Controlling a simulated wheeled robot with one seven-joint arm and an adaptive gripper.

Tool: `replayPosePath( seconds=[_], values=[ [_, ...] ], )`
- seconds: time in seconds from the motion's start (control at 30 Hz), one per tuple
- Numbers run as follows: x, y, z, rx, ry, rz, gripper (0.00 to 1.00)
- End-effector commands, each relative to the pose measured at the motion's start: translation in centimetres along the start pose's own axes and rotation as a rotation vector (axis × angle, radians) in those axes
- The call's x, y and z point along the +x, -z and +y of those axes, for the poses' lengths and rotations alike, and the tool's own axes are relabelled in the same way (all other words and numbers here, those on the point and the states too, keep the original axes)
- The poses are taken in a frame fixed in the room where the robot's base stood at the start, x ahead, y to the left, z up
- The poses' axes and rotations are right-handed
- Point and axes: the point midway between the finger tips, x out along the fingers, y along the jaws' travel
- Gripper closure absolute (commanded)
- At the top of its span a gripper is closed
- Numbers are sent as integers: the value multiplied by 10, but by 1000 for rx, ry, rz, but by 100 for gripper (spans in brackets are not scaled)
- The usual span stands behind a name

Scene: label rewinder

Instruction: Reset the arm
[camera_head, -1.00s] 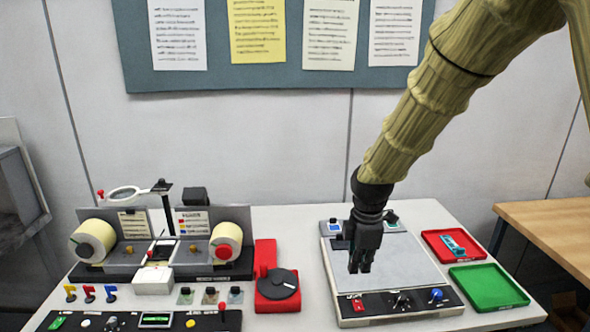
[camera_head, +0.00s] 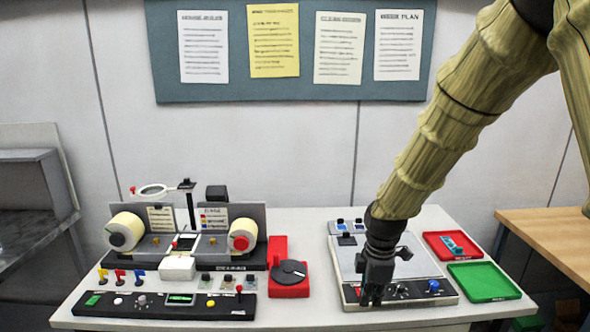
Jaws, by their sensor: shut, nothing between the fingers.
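My gripper (camera_head: 371,296) hangs at the end of my sleeved arm, pointing down, with its fingers together and nothing held. It is in front of the front control strip of the flat grey panel machine (camera_head: 420,262) and hides part of that strip. Whether the fingertips touch the machine cannot be told. The label rewinder (camera_head: 190,245) stands at the left of the table, with a cream roll at each end.
A red tray (camera_head: 432,247) holding a teal part and a green tray (camera_head: 498,291) lie right of the machine. A red device with a black disc (camera_head: 289,272) stands left of it. A black control panel (camera_head: 215,307) is front left. A wooden table (camera_head: 550,233) stands at right.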

Motion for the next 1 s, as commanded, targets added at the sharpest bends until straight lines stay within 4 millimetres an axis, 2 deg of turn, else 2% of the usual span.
replayPosePath(
  seconds=[0.27,0.47,0.7,1.0],
  values=[
    [58,-4,-20,140,13,12,100],
    [124,-10,-52,319,28,22,100],
    [209,-21,-110,589,45,26,100],
    [290,-38,-198,927,58,12,100]
  ],
)
